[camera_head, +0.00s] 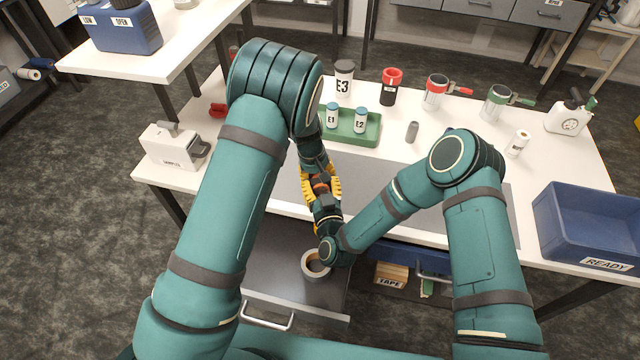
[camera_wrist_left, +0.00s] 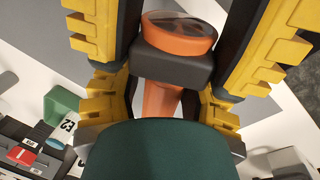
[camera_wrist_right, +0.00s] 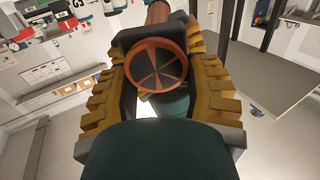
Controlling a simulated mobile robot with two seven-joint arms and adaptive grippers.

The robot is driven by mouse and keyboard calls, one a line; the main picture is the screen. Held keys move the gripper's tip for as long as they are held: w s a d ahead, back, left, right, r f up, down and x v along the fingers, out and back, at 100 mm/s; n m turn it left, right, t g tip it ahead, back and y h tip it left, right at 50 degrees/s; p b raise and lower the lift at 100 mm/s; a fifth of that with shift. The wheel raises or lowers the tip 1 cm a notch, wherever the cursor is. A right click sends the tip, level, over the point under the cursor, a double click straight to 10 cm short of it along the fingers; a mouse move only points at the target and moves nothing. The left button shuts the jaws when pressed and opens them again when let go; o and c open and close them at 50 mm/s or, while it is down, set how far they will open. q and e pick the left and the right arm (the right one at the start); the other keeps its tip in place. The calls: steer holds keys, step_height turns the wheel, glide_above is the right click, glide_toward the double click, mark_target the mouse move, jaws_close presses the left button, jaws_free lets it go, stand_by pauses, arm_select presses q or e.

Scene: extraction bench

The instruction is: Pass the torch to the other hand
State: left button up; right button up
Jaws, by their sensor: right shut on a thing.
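The torch has an orange tube (camera_wrist_left: 162,100), a dark collar and an orange-rimmed head with dark spokes (camera_wrist_right: 155,62). It is held above the bench's front edge, between my two grippers, which face each other. My right gripper (camera_wrist_right: 158,50) is shut on the dark collar at the head. My left gripper (camera_wrist_left: 165,90) is around the tube, its fingers on either side with light gaps showing; it looks open. In the head view the grippers (camera_head: 322,190) largely hide the torch.
A green tray (camera_head: 365,132) with E1 and E2 cans stands behind the grippers. Cups, clamps and a white jug (camera_head: 568,117) line the back. An open drawer (camera_head: 285,285) below holds a tape roll (camera_head: 314,265). A blue READY crate (camera_head: 590,225) is at right.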

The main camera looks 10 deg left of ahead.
mark_target(313, 176)
arm_select(q)
steer(key=shift+o, duration=1.2)
steer(key=shift+d, duration=0.1)
steer(key=r, duration=0.3)
steer(key=a+r, duration=0.1)
steer(key=r, duration=0.7)
steer(key=shift+s+a, duration=0.25)
steer(key=shift+s, duration=0.1)
steer(key=s+a+f+n, duration=0.3)
steer(key=s+a+f, duration=0.8)
steer(key=f, duration=0.1)
steer(key=s+d+f+m+t+h, duration=0.1)
steer(key=s+d+m, duration=0.4)
steer(key=s+d, duration=0.7)
step_height(313, 176, down, 2)
steer(key=shift+s+d+f+m+h, duration=0.2)
steer(key=shift+d+m+h, duration=0.15)
steer(key=shift+h, duration=0.35)
